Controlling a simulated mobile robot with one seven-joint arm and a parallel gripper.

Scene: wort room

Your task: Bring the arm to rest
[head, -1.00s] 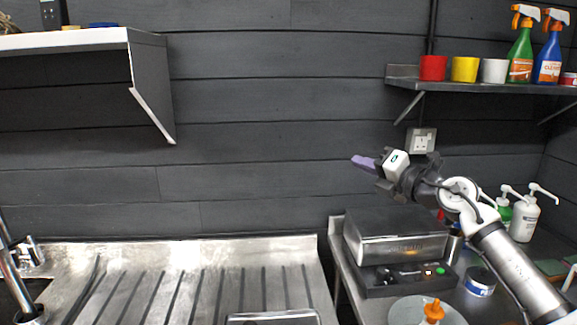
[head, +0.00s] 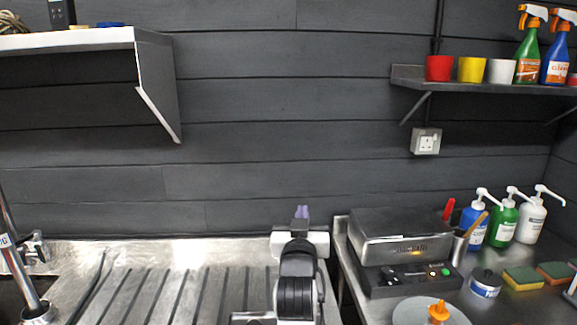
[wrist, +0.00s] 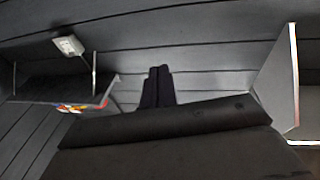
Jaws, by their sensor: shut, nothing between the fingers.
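My gripper (head: 302,212) shows in the head view at the lower middle, at the end of my arm, above the right side of the steel drainer (head: 190,285). Its purple fingertips are together, point away toward the dark wall, and hold nothing. In the wrist view the two dark fingers (wrist: 157,86) also lie side by side with no object between them. The rest of my arm is mostly foreshortened behind the wrist.
A steel machine (head: 400,237) stands right of the drainer. A wall shelf (head: 470,82) holds cups and sprays. Another shelf (head: 75,40) juts out upper left.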

